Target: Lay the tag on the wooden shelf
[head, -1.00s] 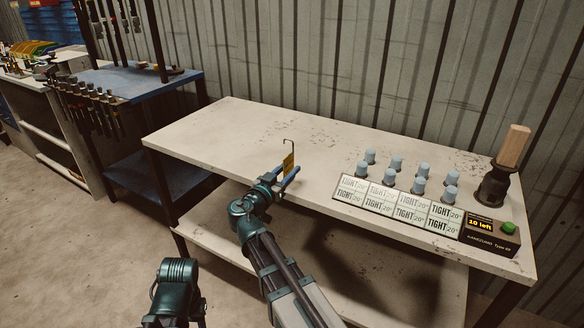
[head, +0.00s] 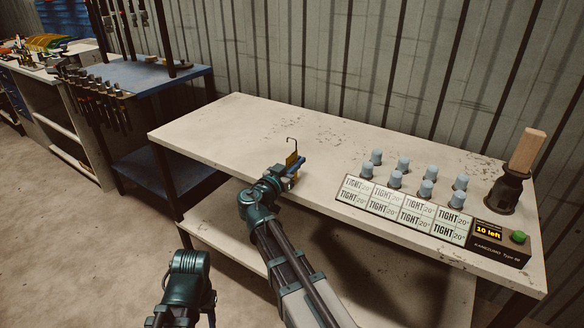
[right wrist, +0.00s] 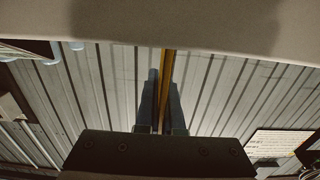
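The yellow tag (head: 291,158) with a thin dark wire hook on top is upright in my right gripper (head: 297,168), over the front part of the pale bench in the head view. In the right wrist view the tag (right wrist: 167,90) shows edge-on as a narrow yellow strip between the two fingers of the right gripper (right wrist: 163,100). The fingers are shut on it. Part of my left arm shows at the lower left of the head view, but its gripper is not visible. I cannot pick out a clearly wooden shelf.
The bench top (head: 235,125) is clear left of and behind the gripper. A blue-topped rack (head: 150,78) stands left.

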